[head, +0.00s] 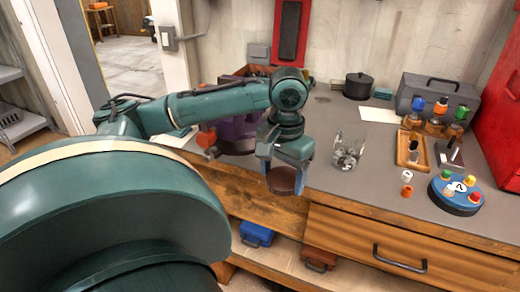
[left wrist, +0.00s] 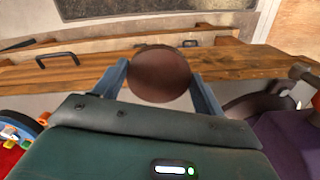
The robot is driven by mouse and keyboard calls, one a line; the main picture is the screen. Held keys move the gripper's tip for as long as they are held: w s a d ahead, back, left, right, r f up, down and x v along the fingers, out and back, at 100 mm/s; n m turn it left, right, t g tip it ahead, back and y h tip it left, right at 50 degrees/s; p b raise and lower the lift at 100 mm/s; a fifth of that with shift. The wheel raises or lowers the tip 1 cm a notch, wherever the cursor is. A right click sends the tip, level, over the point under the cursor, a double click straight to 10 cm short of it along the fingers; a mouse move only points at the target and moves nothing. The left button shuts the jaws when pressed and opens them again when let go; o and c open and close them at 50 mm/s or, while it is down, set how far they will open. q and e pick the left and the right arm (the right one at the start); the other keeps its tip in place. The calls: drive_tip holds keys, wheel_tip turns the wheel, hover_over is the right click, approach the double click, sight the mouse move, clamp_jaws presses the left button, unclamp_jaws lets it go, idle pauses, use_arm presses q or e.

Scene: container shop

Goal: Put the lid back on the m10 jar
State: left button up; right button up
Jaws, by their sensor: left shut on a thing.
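My left gripper (head: 286,177) is shut on a round, dark brown lid (head: 283,181). In the left wrist view the lid (left wrist: 160,74) sits between the two blue-grey fingers. The gripper and lid hang in front of the bench's front edge, left of a clear glass jar (head: 347,158). The jar stands upright and open on the grey bench top, with small metallic pieces inside; I cannot read any m10 marking. The lid and jar are apart. My right gripper is out of view.
A purple object (head: 234,132) stands left on the bench (head: 335,185), behind my left arm. A black pot (head: 357,86), a grey toolbox (head: 437,97), a wooden tray (head: 412,150) and a round blue board (head: 455,195) stand right. Bench top around the jar is clear.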

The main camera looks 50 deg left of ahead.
use_arm(q)
drive_tip(key=w+d+r+m+b, duration=0.2)
drive_tip(key=w+d, duration=0.1)
drive_tip(key=d, duration=1.3)
drive_tip(key=shift+w+d, duration=0.15)
drive_tip(key=shift+d, duration=0.2)
